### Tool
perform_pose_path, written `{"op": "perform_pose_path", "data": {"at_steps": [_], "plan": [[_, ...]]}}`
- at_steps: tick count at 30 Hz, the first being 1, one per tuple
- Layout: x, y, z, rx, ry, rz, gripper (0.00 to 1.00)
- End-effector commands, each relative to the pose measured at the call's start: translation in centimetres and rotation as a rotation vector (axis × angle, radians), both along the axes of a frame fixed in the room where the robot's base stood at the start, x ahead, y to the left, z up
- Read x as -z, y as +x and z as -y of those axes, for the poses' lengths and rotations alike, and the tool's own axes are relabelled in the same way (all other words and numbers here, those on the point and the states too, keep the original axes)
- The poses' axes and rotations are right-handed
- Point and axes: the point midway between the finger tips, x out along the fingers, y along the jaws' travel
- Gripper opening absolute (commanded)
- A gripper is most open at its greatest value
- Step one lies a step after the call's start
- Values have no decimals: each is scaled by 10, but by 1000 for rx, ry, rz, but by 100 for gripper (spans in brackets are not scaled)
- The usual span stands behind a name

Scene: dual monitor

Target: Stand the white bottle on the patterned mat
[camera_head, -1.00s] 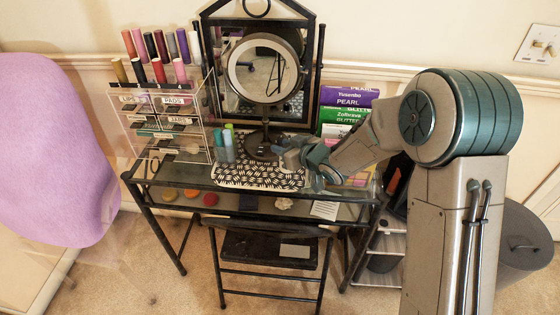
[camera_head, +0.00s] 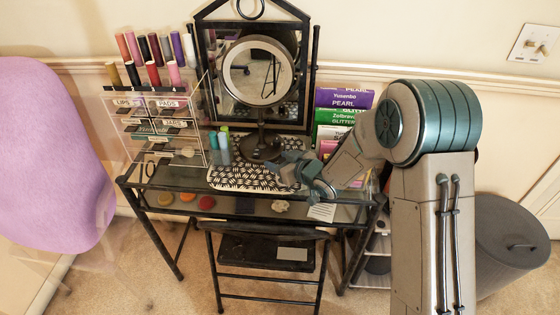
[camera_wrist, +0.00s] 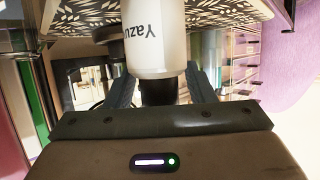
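The white bottle (camera_wrist: 156,45), marked "Yazu", has a dark cap towards my wrist. My gripper (camera_wrist: 158,80) has one finger on each side, with the tips against the bottle's sides near the cap; it looks shut on it. The bottle's far end is cut off by the frame's top edge. The black-and-white patterned mat (camera_wrist: 215,12) lies behind the bottle in the wrist view. In the head view the mat (camera_head: 235,178) lies on the glass table, with my gripper (camera_head: 281,171) low over its right part. I cannot make out the bottle there, nor whether it touches the mat.
A round mirror (camera_head: 258,70) on a dark stand is behind the gripper. Teal and green tubes (camera_head: 224,148) stand at the mat's left. A clear organiser (camera_head: 165,130) is further left; stacked boxes (camera_head: 340,112) are at the right. The mat's front left is clear.

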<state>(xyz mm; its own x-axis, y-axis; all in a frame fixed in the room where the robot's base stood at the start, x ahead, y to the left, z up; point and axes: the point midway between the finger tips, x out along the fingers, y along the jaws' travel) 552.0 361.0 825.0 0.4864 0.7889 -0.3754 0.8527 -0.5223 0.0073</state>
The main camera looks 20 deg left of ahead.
Motion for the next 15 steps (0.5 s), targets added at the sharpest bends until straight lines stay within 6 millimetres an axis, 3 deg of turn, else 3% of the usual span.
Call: {"op": "perform_pose_path", "data": {"at_steps": [7, 15], "plan": [[-5, 0, 0, 0, 0, 0, 49], [-23, -24, 41, 3, 0, 1, 49]]}}
